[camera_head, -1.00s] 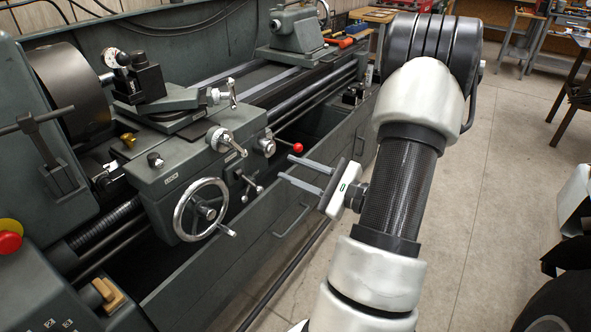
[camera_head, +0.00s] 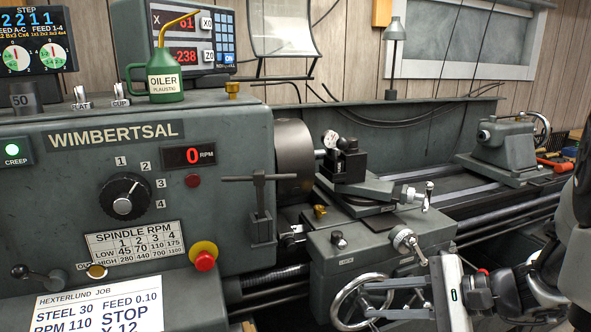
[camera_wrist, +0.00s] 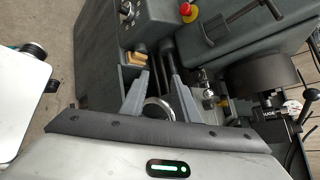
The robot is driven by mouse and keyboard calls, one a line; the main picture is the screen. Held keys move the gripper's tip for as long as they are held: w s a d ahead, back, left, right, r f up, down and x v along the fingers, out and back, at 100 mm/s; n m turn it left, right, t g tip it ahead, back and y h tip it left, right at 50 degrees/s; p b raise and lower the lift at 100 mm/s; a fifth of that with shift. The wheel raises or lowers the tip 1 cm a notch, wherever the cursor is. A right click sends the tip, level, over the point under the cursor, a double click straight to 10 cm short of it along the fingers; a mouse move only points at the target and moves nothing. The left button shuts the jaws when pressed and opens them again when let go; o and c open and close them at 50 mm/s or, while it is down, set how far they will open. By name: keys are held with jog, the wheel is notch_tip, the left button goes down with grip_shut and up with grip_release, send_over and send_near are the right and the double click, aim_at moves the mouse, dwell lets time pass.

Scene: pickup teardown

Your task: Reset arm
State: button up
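My gripper (camera_head: 372,298) is at the lower right of the head view, in front of the lathe carriage. Its two grey fingers point left, apart from each other, with nothing held between them. In the wrist view, my gripper (camera_wrist: 158,72) shows both fingers spread over the lathe front. The carriage handwheel (camera_head: 338,318) lies behind the fingers in the head view, and its rim (camera_wrist: 158,103) shows between them in the wrist view. I cannot tell how close the fingers are to it. My arm fills the lower right corner of the head view.
The lathe headstock (camera_head: 60,195) stands at left, with a red stop button (camera_head: 204,261) and a job sheet (camera_head: 100,305). A green oiler (camera_head: 165,82) stands on top. The chuck (camera_head: 294,160), tool post (camera_head: 345,163) and tailstock (camera_head: 497,143) line the bed. Floor (camera_wrist: 62,75) shows left in the wrist view.

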jog(key=s+a+r+n+g+h, duration=0.3)
jog(key=s+a+r+n+h, duration=0.2)
jog(key=s+a+n+h, duration=0.3)
jog(key=s+d+r+n+t+h, duration=0.2)
jog(key=s+d+n+h, duration=0.1)
jog(key=s+d+n, duration=0.25)
notch_tip(320, 180, up, 22)
jog(key=p, duration=2.1)
jog(key=shift+d+f+n+p, duration=0.25)
jog(key=shift+d+n+p, duration=0.1)
jog(key=shift+p, duration=0.05)
jog(key=shift+f, duration=0.15)
